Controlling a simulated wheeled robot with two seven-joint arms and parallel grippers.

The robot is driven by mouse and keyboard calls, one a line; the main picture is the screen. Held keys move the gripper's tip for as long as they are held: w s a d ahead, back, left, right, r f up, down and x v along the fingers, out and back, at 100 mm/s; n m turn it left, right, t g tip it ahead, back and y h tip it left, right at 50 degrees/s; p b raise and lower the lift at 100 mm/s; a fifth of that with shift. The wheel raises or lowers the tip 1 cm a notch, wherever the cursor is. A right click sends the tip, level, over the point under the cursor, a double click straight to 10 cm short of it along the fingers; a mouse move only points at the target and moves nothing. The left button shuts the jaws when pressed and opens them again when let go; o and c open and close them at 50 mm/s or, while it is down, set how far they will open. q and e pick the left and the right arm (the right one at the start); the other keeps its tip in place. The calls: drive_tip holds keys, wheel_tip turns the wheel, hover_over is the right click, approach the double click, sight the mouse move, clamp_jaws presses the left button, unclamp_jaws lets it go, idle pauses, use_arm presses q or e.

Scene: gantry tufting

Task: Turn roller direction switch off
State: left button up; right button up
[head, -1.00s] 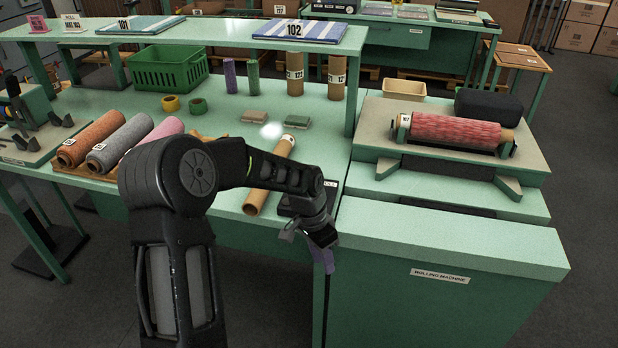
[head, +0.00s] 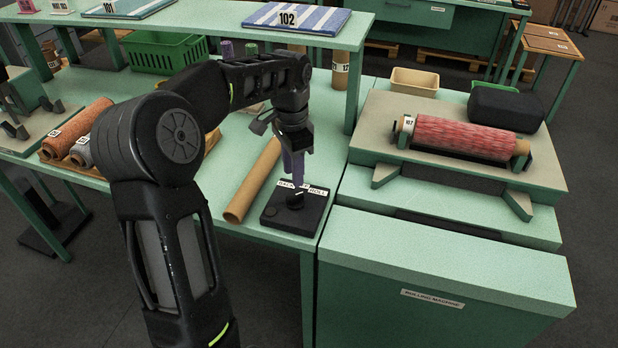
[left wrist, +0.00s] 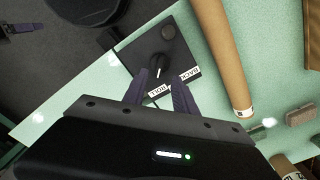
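The roller direction switch is a black box (head: 275,214) with a round black knob (head: 295,201), near the front right corner of the green table. Its white label strip shows "ROLL" and a partly covered word. In the left wrist view the knob (left wrist: 158,64) carries a white mark pointing down the picture toward the "ROLL" label (left wrist: 158,91). My left gripper (head: 295,178) points down just above the knob. In the left wrist view its purple fingers (left wrist: 157,80) are spread, with the knob just beyond the gap. Contact cannot be told. My right gripper is not in view.
A cardboard tube (head: 253,180) lies left of the switch box. The rolling machine (head: 440,255) stands to the right with a red roll (head: 462,135) on it. A shelf (head: 225,27) with folded striped textiles spans the table's back.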

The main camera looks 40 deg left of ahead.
sight(295, 195)
use_arm(q)
drive_tip(key=shift+w, duration=0.3)
drive_tip(key=shift+s+r, duration=0.1)
drive_tip(key=shift+s, duration=0.2)
drive_tip(key=shift+w+f, duration=0.15)
drive_tip(key=shift+f, duration=0.2)
drive_tip(key=shift+f+p, duration=0.7)
drive_tip(key=shift+f, duration=2.9)
drive_tip(key=shift+c, duration=0.4)
clamp_jaws()
